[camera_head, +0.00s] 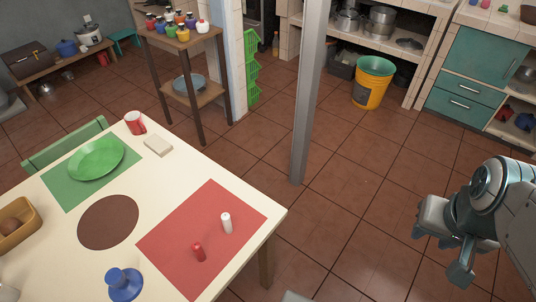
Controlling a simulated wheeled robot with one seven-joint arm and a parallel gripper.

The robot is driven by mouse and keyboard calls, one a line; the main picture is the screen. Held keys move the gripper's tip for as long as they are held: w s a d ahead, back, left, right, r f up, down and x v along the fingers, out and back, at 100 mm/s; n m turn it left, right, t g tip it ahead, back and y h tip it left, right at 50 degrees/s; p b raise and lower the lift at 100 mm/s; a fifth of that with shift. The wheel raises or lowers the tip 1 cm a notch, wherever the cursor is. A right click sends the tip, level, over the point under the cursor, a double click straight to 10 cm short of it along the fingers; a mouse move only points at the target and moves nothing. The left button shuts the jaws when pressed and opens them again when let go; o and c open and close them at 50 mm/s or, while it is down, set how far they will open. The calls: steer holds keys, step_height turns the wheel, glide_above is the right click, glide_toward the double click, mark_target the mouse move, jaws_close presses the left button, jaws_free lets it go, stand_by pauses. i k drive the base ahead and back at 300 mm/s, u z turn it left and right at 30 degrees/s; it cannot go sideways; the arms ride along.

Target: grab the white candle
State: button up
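The white candle (226,223) is a short cylinder standing upright on the red mat (172,236), near the right edge of the cream table. A similar red candle (198,252) stands on the same mat, to the lower left of the white one and apart from it. My gripper (440,243) is at the right side of the view, beyond the table edge and well away from the candle. It is seen from an angle that does not clearly show its fingertips, so its opening is unclear. I see nothing held in it.
The table (60,238) also bears a green plate (96,158), a red-and-white cup (135,122), a pale block (158,145) and a blue object (124,284). A grey post (308,95) stands behind the table. Tiled floor lies open between table and arm.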

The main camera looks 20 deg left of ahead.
mark_target(226, 218)
steer(key=i, duration=1)
steer(key=u, duration=3.2)
